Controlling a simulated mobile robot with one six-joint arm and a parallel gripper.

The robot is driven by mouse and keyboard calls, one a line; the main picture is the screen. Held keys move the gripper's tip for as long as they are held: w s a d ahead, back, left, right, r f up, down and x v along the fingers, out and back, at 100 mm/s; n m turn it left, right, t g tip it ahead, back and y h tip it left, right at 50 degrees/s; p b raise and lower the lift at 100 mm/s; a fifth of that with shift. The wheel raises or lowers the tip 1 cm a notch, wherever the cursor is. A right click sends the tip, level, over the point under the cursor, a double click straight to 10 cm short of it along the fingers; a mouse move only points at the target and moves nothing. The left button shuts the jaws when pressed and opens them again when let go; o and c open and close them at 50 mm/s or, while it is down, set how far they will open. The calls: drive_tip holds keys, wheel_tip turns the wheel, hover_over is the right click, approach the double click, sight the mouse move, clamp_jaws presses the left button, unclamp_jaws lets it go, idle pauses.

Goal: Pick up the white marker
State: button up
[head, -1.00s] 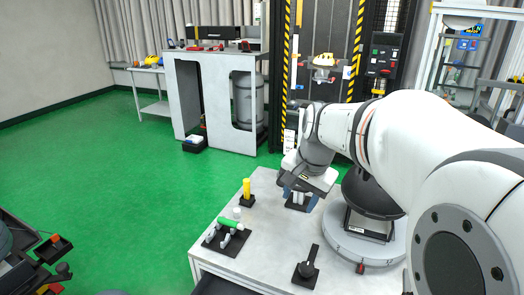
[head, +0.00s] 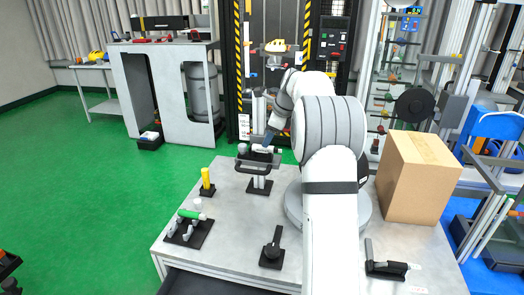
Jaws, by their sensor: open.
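My gripper (head: 266,141) is at the far edge of the grey table (head: 235,235), above and behind a dark-topped stand (head: 260,183) on a black base. Its jaws are small and partly hidden by the dark bracket. A small white piece (head: 262,149) shows right by the jaws. I cannot tell whether it is the white marker or part of the stand. No hold on anything can be made out. A short white cylinder (head: 197,203) stands near the green cylinder (head: 192,214) at the left of the table.
A yellow cylinder (head: 206,179) stands on a black base at the left. A black lever piece (head: 272,249) is at the front. A black fixture (head: 386,269) and a cardboard box (head: 421,178) are at the right. The table's middle front is largely clear.

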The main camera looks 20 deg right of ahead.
sight(267, 149)
drive_tip(key=x, duration=0.5)
drive_tip(key=shift+s+r, duration=0.1)
drive_tip(key=shift+c, duration=0.2)
drive_tip(key=shift+r, duration=0.1)
drive_tip(key=c, duration=0.9)
